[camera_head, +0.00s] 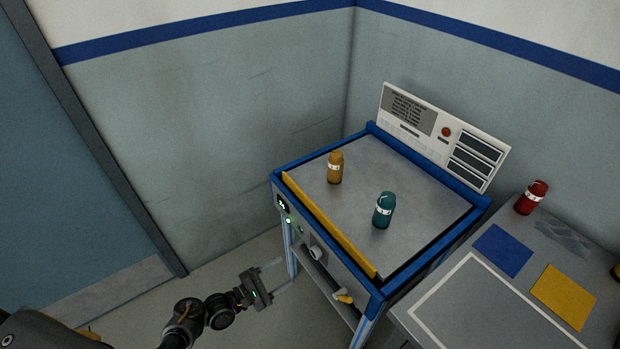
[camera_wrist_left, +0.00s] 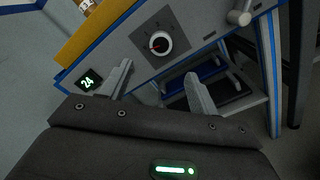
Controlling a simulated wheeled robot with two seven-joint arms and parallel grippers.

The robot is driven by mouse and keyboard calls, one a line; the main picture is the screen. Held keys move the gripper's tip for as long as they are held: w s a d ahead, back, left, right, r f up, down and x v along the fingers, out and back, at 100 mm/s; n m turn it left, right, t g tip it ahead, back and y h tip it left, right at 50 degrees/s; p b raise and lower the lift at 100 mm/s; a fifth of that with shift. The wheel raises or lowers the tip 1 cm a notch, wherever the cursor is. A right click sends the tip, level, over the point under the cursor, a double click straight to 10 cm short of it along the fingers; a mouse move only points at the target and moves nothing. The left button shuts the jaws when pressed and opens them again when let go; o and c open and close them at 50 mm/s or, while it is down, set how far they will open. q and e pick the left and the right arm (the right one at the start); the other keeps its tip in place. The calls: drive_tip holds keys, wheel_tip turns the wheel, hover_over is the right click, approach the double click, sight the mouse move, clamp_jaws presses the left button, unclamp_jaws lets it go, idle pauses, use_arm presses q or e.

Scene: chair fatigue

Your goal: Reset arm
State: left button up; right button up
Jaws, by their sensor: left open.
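My left gripper (camera_head: 279,276) comes in from the lower left in the head view, in front of the left side of a blue-framed workstation (camera_head: 412,281). In the left wrist view its two fingers (camera_wrist_left: 158,84) are spread apart with nothing between them. Beyond them, the station's front panel shows a round dial with a red mark (camera_wrist_left: 158,43) and a small display reading 24 (camera_wrist_left: 88,80). The fingers look apart from the panel, though the exact gap is hard to tell. My right gripper is not in view.
An orange bottle (camera_head: 335,168) and a teal bottle (camera_head: 384,210) stand on the station's grey top. A red bottle (camera_head: 531,197) stands on the right-hand table (camera_head: 440,325), near a blue patch (camera_head: 503,250) and a yellow patch (camera_head: 563,297). Floor left of the station is clear.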

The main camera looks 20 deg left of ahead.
use_arm(q)
drive_tip(key=s+a+f+m+g+y, duration=0.2)
drive_tip(key=s+f+m+g+y, duration=0.15)
drive_tip(key=f+m, duration=0.5)
drive_tip(key=s+a+f+m+g+y, duration=0.2)
drive_tip(key=s+f+m+y, duration=0.25)
drive_tip(key=f, duration=0.65)
drive_tip(key=s+a+f+m+g+y, duration=0.1)
drive_tip(key=s+f, duration=0.3)
drive_tip(key=s, duration=0.6)
drive_tip(key=s+a+f+m+g+y, duration=0.1)
drive_tip(key=s+f+m+g, duration=0.3)
drive_tip(key=s, duration=0.7)
drive_tip(key=s+f+m+g+y, duration=0.1)
drive_tip(key=s+f, duration=0.3)
drive_tip(key=s, duration=0.6)
drive_tip(key=shift+s+a+f+m+g+y, duration=0.35)
drive_tip(key=shift+m+g, duration=0.3)
drive_tip(key=shift+m, duration=0.25)
drive_tip(key=shift+w, duration=0.15)
